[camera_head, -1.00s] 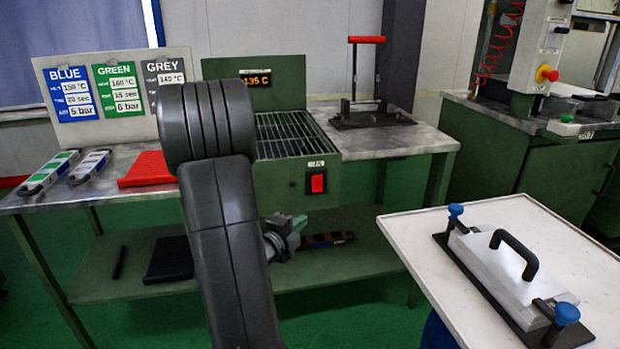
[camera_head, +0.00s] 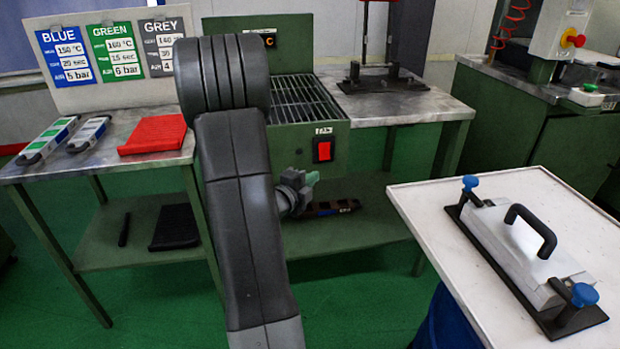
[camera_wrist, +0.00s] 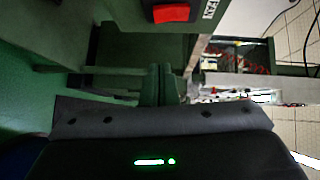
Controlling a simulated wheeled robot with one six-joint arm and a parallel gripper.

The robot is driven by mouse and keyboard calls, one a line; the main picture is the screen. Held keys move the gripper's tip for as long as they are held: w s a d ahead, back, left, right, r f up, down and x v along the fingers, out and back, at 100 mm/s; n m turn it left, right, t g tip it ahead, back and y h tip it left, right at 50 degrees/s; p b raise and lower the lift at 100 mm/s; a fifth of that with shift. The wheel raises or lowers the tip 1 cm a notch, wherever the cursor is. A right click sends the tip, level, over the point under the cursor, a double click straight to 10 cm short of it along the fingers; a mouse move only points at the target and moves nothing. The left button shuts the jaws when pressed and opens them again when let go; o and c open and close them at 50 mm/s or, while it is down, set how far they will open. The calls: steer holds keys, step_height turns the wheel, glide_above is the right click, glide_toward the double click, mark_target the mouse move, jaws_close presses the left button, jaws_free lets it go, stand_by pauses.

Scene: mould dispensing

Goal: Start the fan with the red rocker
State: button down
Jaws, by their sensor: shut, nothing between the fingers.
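The red rocker (camera_head: 323,151) sits on the front face of the green fan unit (camera_head: 290,150), below its dark grille (camera_head: 303,98). The rocker also shows at the top of the wrist view (camera_wrist: 171,13). My gripper (camera_head: 309,180) is below and slightly left of the rocker in the head view, partly hidden behind my arm. In the wrist view my fingers (camera_wrist: 160,84) are together with nothing between them, apart from the rocker. The rocker's on or off position cannot be told.
A red mat (camera_head: 153,135) and two long moulds lie on the bench at the left. A white table (camera_head: 420,200) with a metal mould (camera_head: 522,250) stands at the right. A lower shelf (camera_head: 345,230) runs beneath the fan unit. A press stand (camera_head: 385,80) is behind.

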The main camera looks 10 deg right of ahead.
mark_target(329, 158)
steer(key=shift+w+d+f, duration=0.2)
steer(key=shift+w+d, duration=0.6)
steer(key=shift+w, duration=0.7)
steer(key=shift+w+d+f, duration=0.15)
steer(key=shift+w+d, duration=0.6)
steer(key=shift+w, duration=0.8)
steer(key=shift+w+d+f, duration=0.2)
steer(key=shift+w+d, duration=0.6)
steer(key=shift+w, duration=0.7)
steer(key=shift+f+b, duration=0.1)
steer(key=shift+b, duration=0.35)
